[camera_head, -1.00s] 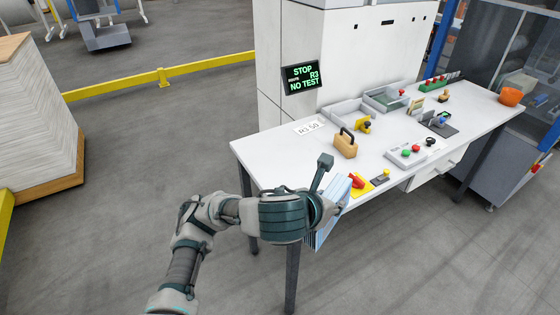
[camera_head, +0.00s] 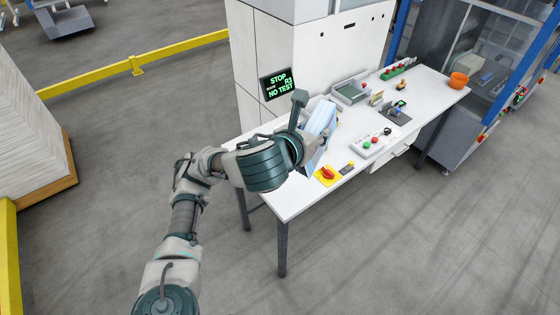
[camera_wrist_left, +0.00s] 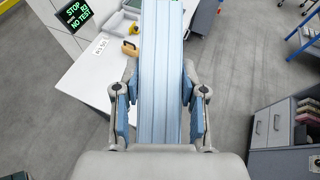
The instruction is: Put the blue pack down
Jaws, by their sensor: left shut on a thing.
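The blue pack (camera_head: 318,128) is a flat light-blue bundle, held tilted over the white table (camera_head: 296,198) near its left end. My left gripper (camera_head: 304,146) is shut on it; the wrist and fingers hide part of the pack in the head view. In the left wrist view the pack (camera_wrist_left: 161,75) runs lengthwise between the two fingers of my left gripper (camera_wrist_left: 158,105). I cannot tell whether the pack touches the table. My right gripper is out of view.
A red knob on a yellow plate (camera_head: 327,175) sits at the table's front edge. A button box (camera_head: 371,142), a grey tray (camera_head: 351,92) and an orange bowl (camera_head: 458,81) stand farther right. A tan padlock-like block (camera_wrist_left: 130,49) is left of the pack in the wrist view. A screen (camera_head: 278,84) stands behind.

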